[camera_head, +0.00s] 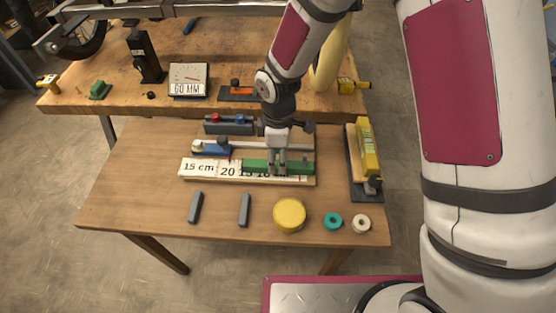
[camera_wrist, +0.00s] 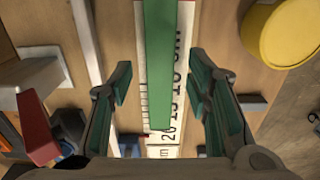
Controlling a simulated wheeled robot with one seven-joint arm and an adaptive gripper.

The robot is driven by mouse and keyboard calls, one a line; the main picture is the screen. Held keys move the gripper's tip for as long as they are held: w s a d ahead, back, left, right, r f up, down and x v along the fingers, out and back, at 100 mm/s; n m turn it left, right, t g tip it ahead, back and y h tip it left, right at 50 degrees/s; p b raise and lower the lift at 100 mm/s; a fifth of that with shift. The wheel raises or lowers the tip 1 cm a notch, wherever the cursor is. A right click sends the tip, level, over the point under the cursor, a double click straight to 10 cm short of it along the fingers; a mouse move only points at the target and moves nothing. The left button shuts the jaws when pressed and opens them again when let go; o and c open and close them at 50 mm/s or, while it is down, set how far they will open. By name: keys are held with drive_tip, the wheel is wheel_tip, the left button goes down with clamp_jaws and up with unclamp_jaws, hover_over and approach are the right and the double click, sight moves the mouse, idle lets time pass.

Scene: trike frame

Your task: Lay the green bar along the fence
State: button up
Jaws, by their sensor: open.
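The green bar (camera_head: 255,166) lies lengthwise over the right part of the white printed scale (camera_head: 208,168). In the wrist view the bar (camera_wrist: 158,65) runs straight between my fingers, with the scale numbers along its right side. A pale straight rail (camera_head: 250,145), which looks like the fence, runs behind the bar and roughly parallel to it; a gap of board shows between them in the wrist view. My gripper (camera_head: 278,168) is low over the bar with its fingers apart. In the wrist view my gripper (camera_wrist: 163,88) has one finger on each side, with space between finger and bar.
Behind stand a blue clamp (camera_head: 212,149) and a dark block with red and blue knobs (camera_head: 228,125). A yellow tool (camera_head: 368,150) stands right. In front lie two grey bars (camera_head: 195,207), a yellow disc (camera_head: 290,214) and two small rings (camera_head: 332,222). The table's front left is clear.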

wheel_tip(320, 180, up, 10)
idle(0.3)
drive_tip(key=shift+f, duration=0.1)
drive_tip(key=s+d+r+m+t, duration=0.1)
drive_tip(key=s+d+r+m, duration=0.3)
drive_tip(key=d+r, duration=0.35)
drive_tip(key=s+d+r+m+t, duration=0.1)
drive_tip(key=s+d+r+m, duration=0.25)
drive_tip(key=d+r, duration=0.35)
drive_tip(key=s+d+r+m, duration=0.3)
drive_tip(key=s+m, duration=0.2)
drive_tip(key=s, duration=0.2)
drive_tip(key=s+d+r+m+t, duration=0.1)
drive_tip(key=s+d+r+m, duration=0.1)
drive_tip(key=s+m, duration=0.3)
drive_tip(key=s+r, duration=0.1)
drive_tip(key=s, duration=0.2)
drive_tip(key=shift+d+t, duration=0.3)
drive_tip(key=shift+d, duration=0.1)
